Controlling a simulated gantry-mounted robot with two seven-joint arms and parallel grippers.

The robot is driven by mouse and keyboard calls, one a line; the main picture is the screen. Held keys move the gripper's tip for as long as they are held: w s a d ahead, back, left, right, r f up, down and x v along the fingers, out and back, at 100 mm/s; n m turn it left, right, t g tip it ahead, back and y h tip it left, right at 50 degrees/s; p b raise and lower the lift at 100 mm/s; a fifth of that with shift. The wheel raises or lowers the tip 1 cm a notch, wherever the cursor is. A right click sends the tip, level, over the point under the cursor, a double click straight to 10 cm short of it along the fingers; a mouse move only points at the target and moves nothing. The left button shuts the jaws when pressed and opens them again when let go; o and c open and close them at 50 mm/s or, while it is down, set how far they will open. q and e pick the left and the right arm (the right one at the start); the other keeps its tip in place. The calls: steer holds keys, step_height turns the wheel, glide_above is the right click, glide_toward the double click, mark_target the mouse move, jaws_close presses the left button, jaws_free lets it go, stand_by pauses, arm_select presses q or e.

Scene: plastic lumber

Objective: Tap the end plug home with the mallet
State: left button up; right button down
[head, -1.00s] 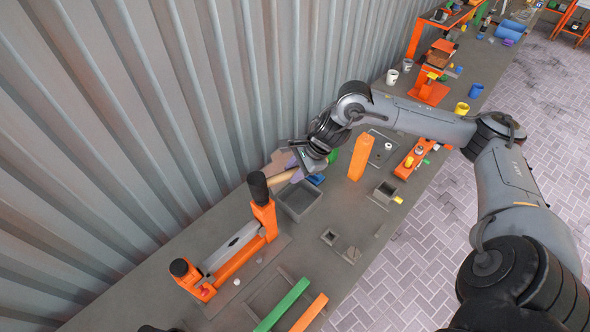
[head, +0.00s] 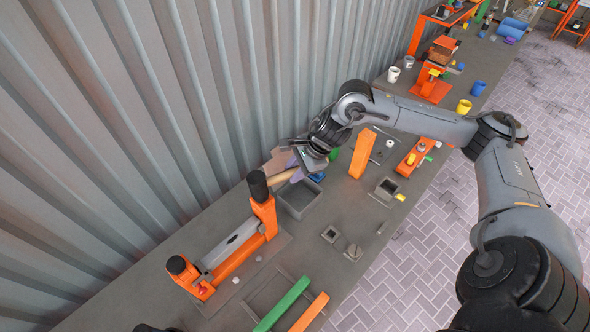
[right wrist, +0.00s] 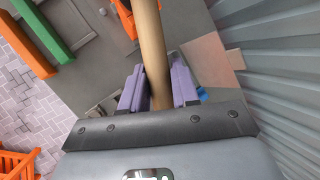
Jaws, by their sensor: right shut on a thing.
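My right gripper (head: 297,172) is shut on the mallet's wooden handle (head: 281,178). In the right wrist view the handle (right wrist: 152,45) runs between my purple finger pads (right wrist: 158,88) and out of the top edge. In the head view it leads to a black cylinder (head: 258,184), which appears to be the mallet's head. It is over the upper end of an orange fixture (head: 238,258); I cannot tell if they touch. A grey bar (head: 230,245) lies along the fixture. I cannot make out the end plug for certain. My left gripper is out of view.
A grey bin (head: 300,203) stands beside the fixture, below my right gripper. An orange upright block (head: 363,153) stands to its right. Green (head: 282,305) and orange (head: 310,313) bars lie at the front. A corrugated wall (head: 110,130) closes the left side.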

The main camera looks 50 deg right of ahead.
steer(key=shift+r+p, duration=1.2)
steer(key=shift+r, duration=0.8)
steer(key=shift+f, duration=0.1)
steer(key=shift+s+d+f+b, duration=0.1)
steer(key=shift+f+b, duration=0.25)
steer(key=shift+b, duration=0.55)
steer(key=shift+f+b, duration=0.1)
steer(key=shift+b, duration=0.4)
